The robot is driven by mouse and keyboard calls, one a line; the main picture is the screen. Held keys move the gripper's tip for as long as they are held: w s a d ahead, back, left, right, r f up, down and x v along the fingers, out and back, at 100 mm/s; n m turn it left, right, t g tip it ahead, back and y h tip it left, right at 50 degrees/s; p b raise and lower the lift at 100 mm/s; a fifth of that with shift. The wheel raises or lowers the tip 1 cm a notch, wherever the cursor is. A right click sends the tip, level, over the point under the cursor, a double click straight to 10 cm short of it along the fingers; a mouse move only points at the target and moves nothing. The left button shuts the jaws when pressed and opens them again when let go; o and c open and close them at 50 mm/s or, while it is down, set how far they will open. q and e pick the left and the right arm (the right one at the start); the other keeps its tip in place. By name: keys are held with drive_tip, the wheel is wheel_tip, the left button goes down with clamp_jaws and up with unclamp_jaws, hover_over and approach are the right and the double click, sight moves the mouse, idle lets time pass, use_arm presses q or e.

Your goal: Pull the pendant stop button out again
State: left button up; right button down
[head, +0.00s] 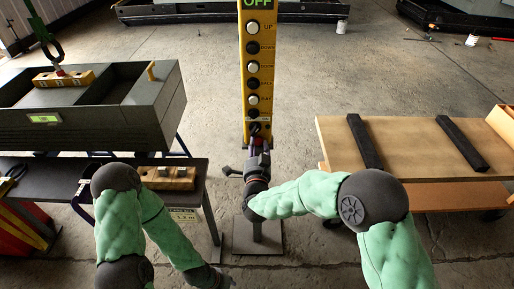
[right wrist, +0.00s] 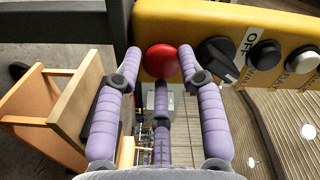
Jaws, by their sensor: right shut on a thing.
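The yellow pendant (head: 258,75) hangs upright in the middle of the head view, with a column of black and white buttons. Its red stop button (right wrist: 160,61) shows in the right wrist view, at the end of the yellow housing (right wrist: 210,20). My right gripper (head: 258,138) is at the pendant's lower end in the head view. In the right wrist view its purple fingers (right wrist: 161,68) are closed around the red button, with fingertips at its sides. The button's stem is hidden.
A black rotary switch (right wrist: 217,58) marked OFF sits close beside the red button. A dark grey enclosure (head: 90,120) stands on the left, above a dark bench (head: 110,170). A wooden table (head: 410,150) with black bars stands right. Open concrete floor lies behind the pendant.

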drive_tip(key=shift+s+a+f, duration=0.15)
drive_tip(key=shift+s+a, duration=0.05)
drive_tip(key=shift+s, duration=0.35)
drive_tip(key=shift+f, duration=0.1)
drive_tip(key=c, duration=1)
unclamp_jaws()
drive_tip(key=shift+o, duration=1)
drive_tip(key=shift+s+a, duration=0.15)
